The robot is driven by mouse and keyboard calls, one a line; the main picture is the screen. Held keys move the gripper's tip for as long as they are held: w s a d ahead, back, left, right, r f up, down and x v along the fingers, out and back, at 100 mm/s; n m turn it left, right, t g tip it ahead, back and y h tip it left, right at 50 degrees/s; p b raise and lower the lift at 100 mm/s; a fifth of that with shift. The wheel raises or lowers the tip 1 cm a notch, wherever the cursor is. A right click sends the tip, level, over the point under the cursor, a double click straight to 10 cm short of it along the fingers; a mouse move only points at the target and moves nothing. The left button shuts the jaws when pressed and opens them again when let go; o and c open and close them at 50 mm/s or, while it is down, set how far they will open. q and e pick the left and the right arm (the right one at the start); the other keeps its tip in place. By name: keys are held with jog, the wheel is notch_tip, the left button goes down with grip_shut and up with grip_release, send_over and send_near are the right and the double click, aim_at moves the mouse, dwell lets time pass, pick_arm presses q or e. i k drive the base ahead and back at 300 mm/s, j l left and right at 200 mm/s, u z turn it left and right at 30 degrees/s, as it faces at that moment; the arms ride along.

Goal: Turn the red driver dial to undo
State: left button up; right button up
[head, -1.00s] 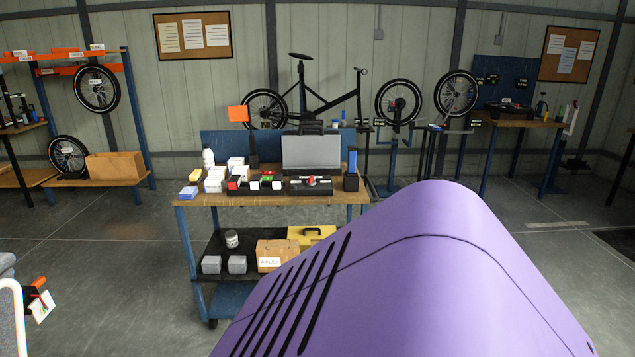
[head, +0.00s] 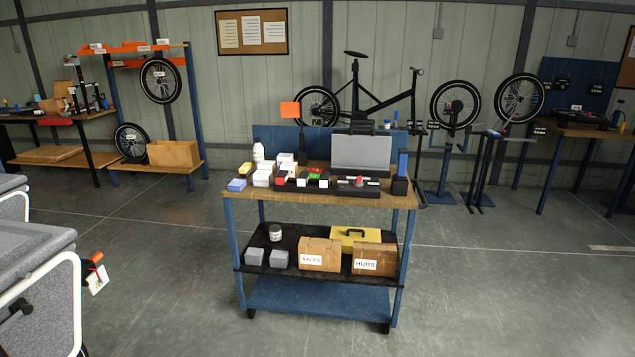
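A small red dial (head: 359,181) sits on a black case or panel (head: 345,188) at the front of the wooden top of the blue workbench cart (head: 232,200). It is too small here to tell which way it points or read its labels. A grey raised lid or screen (head: 361,153) stands right behind it. Neither of my grippers shows in the head view.
The cart's lower shelf holds boxes marked axles (head: 319,254) and hubs (head: 375,260), and a yellow case (head: 354,238). A grey bin with a white tube frame (head: 35,265) stands at the left. The floor (head: 180,290) before the cart is clear.

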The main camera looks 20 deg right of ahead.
aim_at(359, 183)
jog(key=z, duration=0.8)
jog(key=i+j+z, duration=0.15)
jog(key=i, duration=0.3)
jog(key=i+j+z, duration=0.15)
jog(key=i, duration=0.3)
